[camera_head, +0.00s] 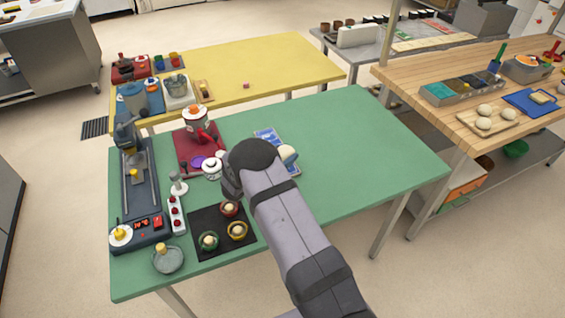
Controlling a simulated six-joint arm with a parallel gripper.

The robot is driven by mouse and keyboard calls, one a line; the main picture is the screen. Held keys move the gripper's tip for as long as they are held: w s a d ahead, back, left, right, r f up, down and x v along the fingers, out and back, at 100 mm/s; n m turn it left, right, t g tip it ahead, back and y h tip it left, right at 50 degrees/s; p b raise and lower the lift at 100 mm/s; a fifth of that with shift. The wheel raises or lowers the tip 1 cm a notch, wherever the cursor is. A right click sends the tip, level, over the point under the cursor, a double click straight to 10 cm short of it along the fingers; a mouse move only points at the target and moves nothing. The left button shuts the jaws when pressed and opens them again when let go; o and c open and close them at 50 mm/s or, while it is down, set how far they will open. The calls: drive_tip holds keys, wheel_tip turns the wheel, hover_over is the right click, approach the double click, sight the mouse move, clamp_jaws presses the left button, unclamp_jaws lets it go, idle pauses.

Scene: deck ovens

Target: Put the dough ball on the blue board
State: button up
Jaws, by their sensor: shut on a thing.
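A blue board (519,104) lies on the wooden-topped table at the right, with a pale block on it. Just left of it, a wooden tray (465,120) carries pale round dough balls (484,122). My arm (285,220) reaches up from the bottom over the green table, far left of the blue board. The arm hides my gripper's fingers and what is between them. A pale rounded thing (289,153) shows beside the arm's dark joint; I cannot tell whether it is held or stands on the table.
The green table (350,150) is clear on its right side. Its left side holds a red mat with a machine, a lidded pot (212,170), and a black mat (207,220) with small bowls. A metal container (460,88) stands behind the wooden tray.

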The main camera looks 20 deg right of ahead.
drive_tip(key=shift+f+p, duration=0.55)
drive_tip(key=shift+f, duration=1.5)
drive_tip(key=shift+f, duration=0.2)
drive_tip(key=o, duration=1)
drive_tip(key=shift+o, duration=0.2)
drive_tip(key=shift+r, duration=0.25)
